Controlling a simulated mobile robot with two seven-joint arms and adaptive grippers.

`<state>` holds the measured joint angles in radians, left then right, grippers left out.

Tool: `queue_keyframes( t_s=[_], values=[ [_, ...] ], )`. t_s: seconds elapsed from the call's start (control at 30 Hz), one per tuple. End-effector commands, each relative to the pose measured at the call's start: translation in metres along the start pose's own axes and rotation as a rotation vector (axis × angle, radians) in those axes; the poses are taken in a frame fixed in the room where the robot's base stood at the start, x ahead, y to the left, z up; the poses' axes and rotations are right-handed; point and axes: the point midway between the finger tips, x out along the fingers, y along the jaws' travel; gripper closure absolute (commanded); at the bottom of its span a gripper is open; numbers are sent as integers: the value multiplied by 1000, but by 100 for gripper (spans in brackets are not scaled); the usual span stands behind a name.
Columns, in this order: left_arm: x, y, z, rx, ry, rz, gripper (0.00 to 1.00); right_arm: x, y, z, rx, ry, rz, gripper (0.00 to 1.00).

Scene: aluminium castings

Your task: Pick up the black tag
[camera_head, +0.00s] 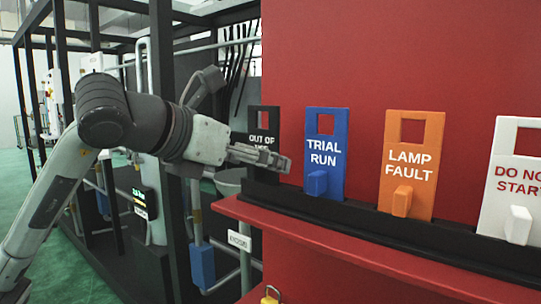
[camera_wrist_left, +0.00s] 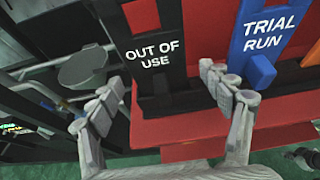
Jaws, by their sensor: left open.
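The black tag (camera_head: 264,120) reads "OUT OF USE" and stands upright in a black rack at the left end of the row. My left gripper (camera_head: 262,158) is in front of it and hides its lower part in the head view. In the left wrist view the black tag (camera_wrist_left: 156,50) shows beyond and between the two open fingers of my left gripper (camera_wrist_left: 168,102), with nothing between the fingertips. Whether a finger touches the tag I cannot tell. My right gripper is in neither view.
A blue "TRIAL RUN" tag (camera_head: 326,150), an orange "LAMP FAULT" tag (camera_head: 411,165) and a white tag (camera_head: 513,180) stand to the right in the black rack (camera_head: 365,222). A red shelf (camera_head: 330,252) juts out below. A black frame (camera_head: 160,60) stands at left.

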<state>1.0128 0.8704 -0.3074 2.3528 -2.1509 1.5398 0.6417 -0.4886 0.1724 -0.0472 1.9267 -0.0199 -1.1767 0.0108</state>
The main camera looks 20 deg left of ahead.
Motion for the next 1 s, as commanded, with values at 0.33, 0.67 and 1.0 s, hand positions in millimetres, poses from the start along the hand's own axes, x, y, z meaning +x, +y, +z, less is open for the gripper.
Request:
queue_keyframes(
  t_s=[0.33, 0.67, 1.0],
  values=[
    [48, 0, -1, -2, 3, -4, 21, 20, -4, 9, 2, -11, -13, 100],
    [55, 0, -2, 0, 0, -3, 22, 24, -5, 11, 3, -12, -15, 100],
    [55, 0, -2, 0, 1, -3, 64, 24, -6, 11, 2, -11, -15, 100]
  ],
)
